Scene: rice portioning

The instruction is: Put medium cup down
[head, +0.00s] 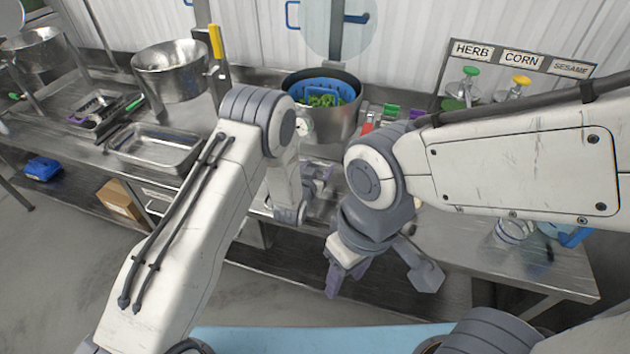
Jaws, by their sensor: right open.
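No cup can be made out for certain as the medium cup. Small items with red (366,128), green (391,110) and purple (415,113) parts stand just right of the steel pot, partly hidden by my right arm. My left gripper (318,180) is over the counter's front part below the pot, mostly hidden behind its own wrist; its jaws and anything in them cannot be made out. My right gripper (343,272) points down in front of the counter edge. It is open, and I see nothing in it.
A steel pot (347,122) holds a blue basket (318,85) with green food. A steel tray (155,148) and a steel bowl (170,75) stand to the left. Jars under HERB and CORN signs stand at the back right. A clear container (514,231) is at the right.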

